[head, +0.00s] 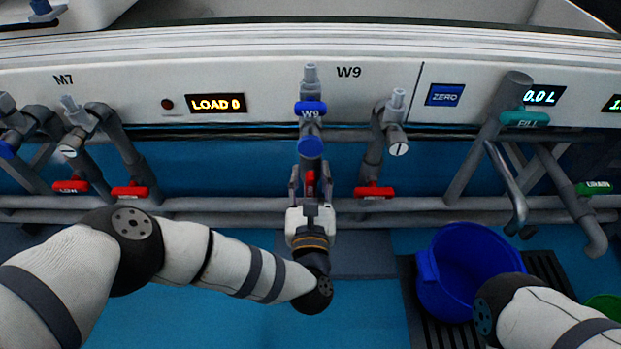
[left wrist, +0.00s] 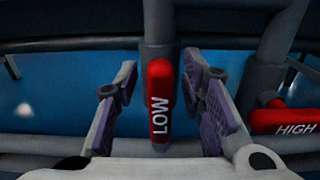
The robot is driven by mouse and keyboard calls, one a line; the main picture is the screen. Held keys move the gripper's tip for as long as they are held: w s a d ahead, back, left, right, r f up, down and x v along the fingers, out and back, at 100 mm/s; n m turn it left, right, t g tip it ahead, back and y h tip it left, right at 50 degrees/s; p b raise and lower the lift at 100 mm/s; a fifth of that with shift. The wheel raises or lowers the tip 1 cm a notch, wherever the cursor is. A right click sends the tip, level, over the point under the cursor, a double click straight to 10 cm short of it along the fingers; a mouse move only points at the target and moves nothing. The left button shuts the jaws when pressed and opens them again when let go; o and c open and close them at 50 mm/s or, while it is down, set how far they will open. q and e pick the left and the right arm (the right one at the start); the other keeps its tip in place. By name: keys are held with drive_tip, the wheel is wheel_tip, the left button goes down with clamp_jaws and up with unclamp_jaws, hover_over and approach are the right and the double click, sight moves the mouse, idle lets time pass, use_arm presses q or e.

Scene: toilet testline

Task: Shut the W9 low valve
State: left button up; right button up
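The W9 low valve has a red handle marked LOW (left wrist: 160,102), seen in the left wrist view in line with the grey vertical pipe behind it. In the head view a bit of its red handle (head: 311,184) shows between my gripper fingers, below the blue W9 valve (head: 311,108). My left gripper (left wrist: 158,78) is open, one finger on each side of the handle, with visible gaps to both. In the head view my left gripper (head: 310,180) is at the W9 pipe. My right gripper is out of view; only part of my right arm shows at the lower right.
The red W9 HIGH handle (left wrist: 285,121) sits crosswise close to the right finger; it also shows in the head view (head: 374,192). A horizontal grey pipe (head: 230,203) runs behind. A blue bucket (head: 455,263) stands at right. M7's red handles (head: 130,192) are at left.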

use_arm(q)
clamp_jaws()
drive_tip(key=m, duration=0.4)
drive_tip(key=shift+s+d+f+m, duration=0.1)
drive_tip(key=shift+d+m, duration=0.2)
drive_tip(key=shift+d, duration=0.1)
drive_tip(key=m, duration=0.3)
drive_tip(key=shift+d+f+m+p, duration=0.2)
drive_tip(key=shift+d+m+p, duration=0.1)
drive_tip(key=shift+m, duration=0.1)
drive_tip(key=shift+d+f+m, duration=0.1)
drive_tip(key=shift+f+m, duration=0.15)
drive_tip(key=shift+m, duration=1.3)
drive_tip(key=shift+d+f+m, duration=0.1)
drive_tip(key=shift+f+m, duration=0.15)
drive_tip(key=shift+m, duration=1.35)
drive_tip(key=shift+f+m, duration=0.25)
drive_tip(key=shift+m, duration=1.3)
